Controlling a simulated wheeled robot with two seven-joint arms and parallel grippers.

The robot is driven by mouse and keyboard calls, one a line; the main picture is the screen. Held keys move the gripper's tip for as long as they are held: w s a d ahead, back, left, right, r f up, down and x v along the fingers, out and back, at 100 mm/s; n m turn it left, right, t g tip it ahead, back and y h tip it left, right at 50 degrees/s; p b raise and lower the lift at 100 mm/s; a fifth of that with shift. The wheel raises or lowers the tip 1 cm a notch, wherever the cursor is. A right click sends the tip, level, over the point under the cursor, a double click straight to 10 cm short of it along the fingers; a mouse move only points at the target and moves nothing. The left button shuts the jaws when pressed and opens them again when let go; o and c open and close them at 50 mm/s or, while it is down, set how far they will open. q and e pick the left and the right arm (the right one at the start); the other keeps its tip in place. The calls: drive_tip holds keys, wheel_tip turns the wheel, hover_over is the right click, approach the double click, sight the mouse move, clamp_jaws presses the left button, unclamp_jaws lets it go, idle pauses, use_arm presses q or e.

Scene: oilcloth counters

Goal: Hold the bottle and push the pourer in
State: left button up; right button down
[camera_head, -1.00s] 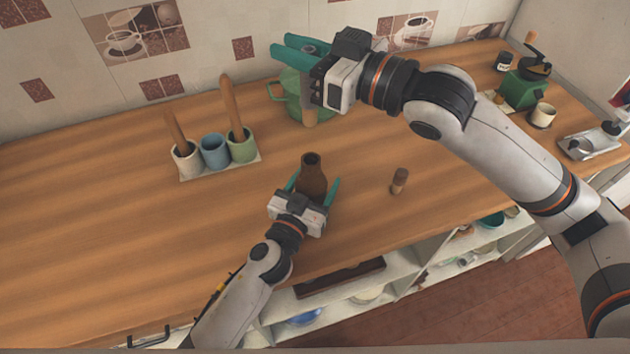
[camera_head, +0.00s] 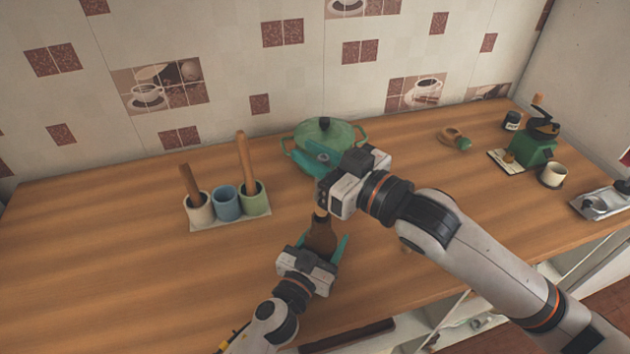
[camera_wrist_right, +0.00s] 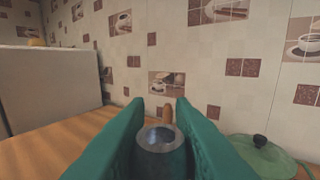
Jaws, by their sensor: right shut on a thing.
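The brown bottle (camera_head: 322,238) stands upright on the wooden counter. My left gripper (camera_head: 326,244) has one teal finger on each side of it, low down; I cannot tell whether both fingers touch it. My right gripper (camera_head: 323,160) is above the bottle and shut on the pourer. The pourer's pale lower end (camera_head: 320,213) is at the bottle's mouth; how far in it sits is hidden. In the right wrist view the pourer's grey round top (camera_wrist_right: 160,139) shows between the teal fingers.
A green lidded pot (camera_head: 340,132) stands behind my right gripper. A holder with three cups (camera_head: 228,204) and wooden tools is to the left. A small brown stopper (camera_head: 405,246) is partly hidden by my right arm. A green grinder (camera_head: 532,150) stands far right. The left counter is clear.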

drive_tip(key=shift+f, duration=2.1)
drive_tip(key=shift+f, duration=0.1)
drive_tip(key=c, duration=1.3)
unclamp_jaws()
drive_tip(key=shift+o, duration=0.2)
drive_tip(key=shift+s+d, duration=0.1)
drive_tip(key=shift+d, duration=0.05)
drive_tip(key=v, duration=1.1)
drive_tip(key=shift+s+d, duration=0.25)
